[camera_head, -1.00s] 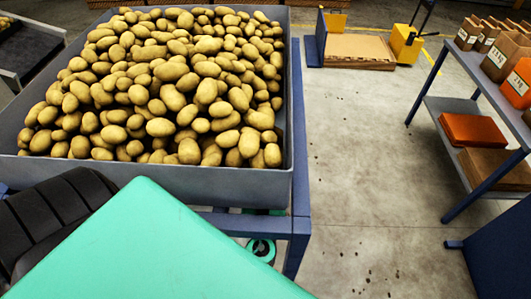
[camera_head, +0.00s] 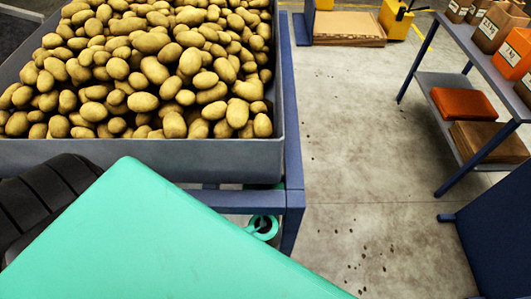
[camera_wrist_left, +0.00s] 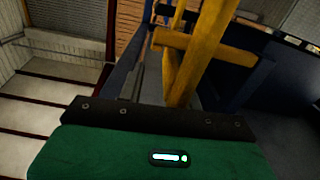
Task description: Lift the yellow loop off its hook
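I cannot make out a yellow loop or a hook for certain in either view. The left wrist view shows thick yellow bars (camera_wrist_left: 196,62), one steep and one crossing it, beyond the dark plate on my green wrist housing. I cannot tell whether the loop is part of them. No fingertips of my left gripper show there, so its opening is hidden. In the head view a large green part and a black ribbed part, both mine, fill the lower left. My right gripper is in neither view.
A grey bin (camera_head: 215,158) heaped with potatoes (camera_head: 150,75) stands on a blue frame (camera_head: 293,150) at the left. A shelf (camera_head: 470,92) with paper bags and a dark blue panel (camera_head: 490,235) stand at the right. The concrete floor between is mostly clear.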

